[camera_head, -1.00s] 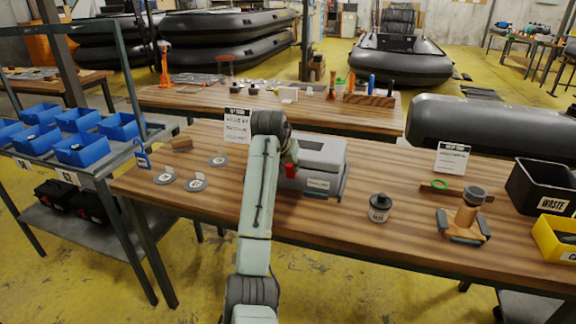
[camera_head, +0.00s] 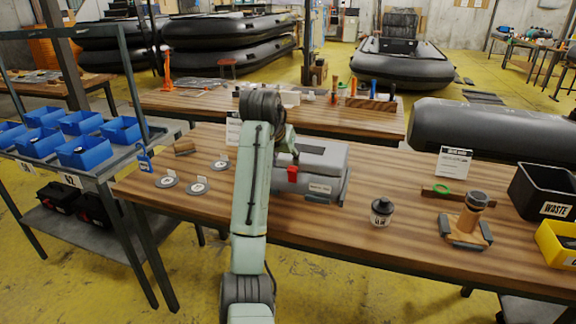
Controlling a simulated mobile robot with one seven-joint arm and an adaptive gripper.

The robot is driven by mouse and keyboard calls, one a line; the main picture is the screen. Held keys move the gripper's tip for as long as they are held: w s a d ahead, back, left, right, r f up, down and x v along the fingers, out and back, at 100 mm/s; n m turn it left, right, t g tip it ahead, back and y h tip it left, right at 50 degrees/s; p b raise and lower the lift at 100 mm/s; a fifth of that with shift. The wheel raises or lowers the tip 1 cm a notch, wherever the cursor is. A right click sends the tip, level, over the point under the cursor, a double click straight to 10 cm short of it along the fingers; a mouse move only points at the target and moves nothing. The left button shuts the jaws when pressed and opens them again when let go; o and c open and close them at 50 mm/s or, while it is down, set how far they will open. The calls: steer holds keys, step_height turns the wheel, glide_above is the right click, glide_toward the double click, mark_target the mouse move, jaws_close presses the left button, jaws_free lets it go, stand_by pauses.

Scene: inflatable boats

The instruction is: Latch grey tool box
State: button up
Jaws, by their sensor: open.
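The grey tool box (camera_head: 322,160) stands on the wooden workbench, right of my arm. Its lid looks down, with a dark recessed handle area on top. A red latch (camera_head: 292,174) shows on its front left, and a pale label is on its front. Whether the latch is fastened is too small to tell. My arm covers the box's left end. My gripper (camera_head: 294,155) is open, mostly hidden behind my arm, close above the red latch. I cannot tell whether it touches the latch or box.
On the workbench (camera_head: 385,225) are a dark canister (camera_head: 381,211), a clamp-like wooden stand (camera_head: 468,222), a black waste bin (camera_head: 545,190), a yellow bin (camera_head: 558,243) and several round discs at left. A rack with blue bins (camera_head: 85,151) stands left. Bench between box and canister is clear.

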steer(key=shift+v, duration=1.8)
